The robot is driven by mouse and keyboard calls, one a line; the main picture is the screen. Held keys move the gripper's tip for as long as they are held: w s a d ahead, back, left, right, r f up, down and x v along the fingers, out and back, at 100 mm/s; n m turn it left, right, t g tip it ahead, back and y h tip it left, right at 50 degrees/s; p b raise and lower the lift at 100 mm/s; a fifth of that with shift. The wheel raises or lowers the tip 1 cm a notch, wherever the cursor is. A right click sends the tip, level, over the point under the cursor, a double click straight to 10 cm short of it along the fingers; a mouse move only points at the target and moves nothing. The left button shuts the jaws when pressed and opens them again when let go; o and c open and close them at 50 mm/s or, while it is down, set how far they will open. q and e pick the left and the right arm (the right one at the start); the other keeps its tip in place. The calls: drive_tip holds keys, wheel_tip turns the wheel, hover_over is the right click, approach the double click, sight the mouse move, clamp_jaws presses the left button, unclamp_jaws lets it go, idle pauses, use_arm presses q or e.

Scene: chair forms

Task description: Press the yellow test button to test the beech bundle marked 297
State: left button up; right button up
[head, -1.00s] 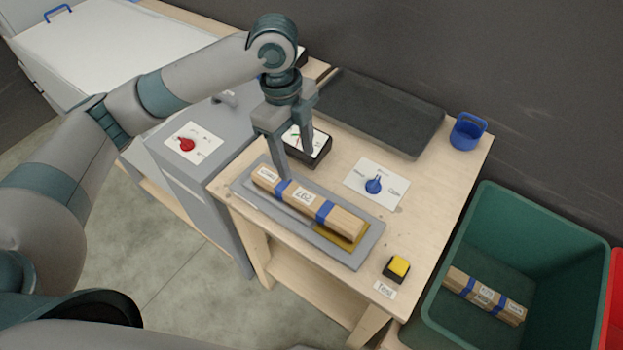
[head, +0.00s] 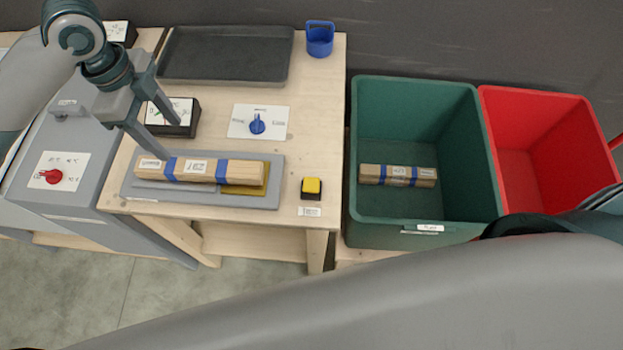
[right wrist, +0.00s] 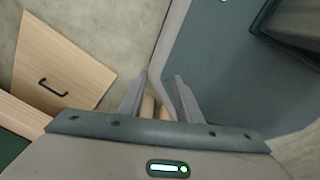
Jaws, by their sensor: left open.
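The beech bundle marked 297 (head: 200,170), wrapped with blue bands, lies along the grey plate (head: 135,190) on the wooden bench, its right end over a brass-coloured pad (head: 258,190). The yellow test button (head: 311,186) sits on a black base right of the plate, with a label below it. My left gripper (head: 170,139) is open and empty, its fingers pointing down over the bundle's left part and back side. My right gripper shows in the right wrist view (right wrist: 160,84), its fingers apart with nothing visibly held.
A blue knob on a white card (head: 257,123), a small dial box (head: 172,118), a dark tray (head: 225,55) and a blue holder (head: 319,39) are on the bench. Right of it stand a green bin (head: 423,90) holding another bundle (head: 398,175) and a red bin (head: 540,100).

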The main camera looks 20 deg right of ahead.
clamp_jaws()
idle(1.6)
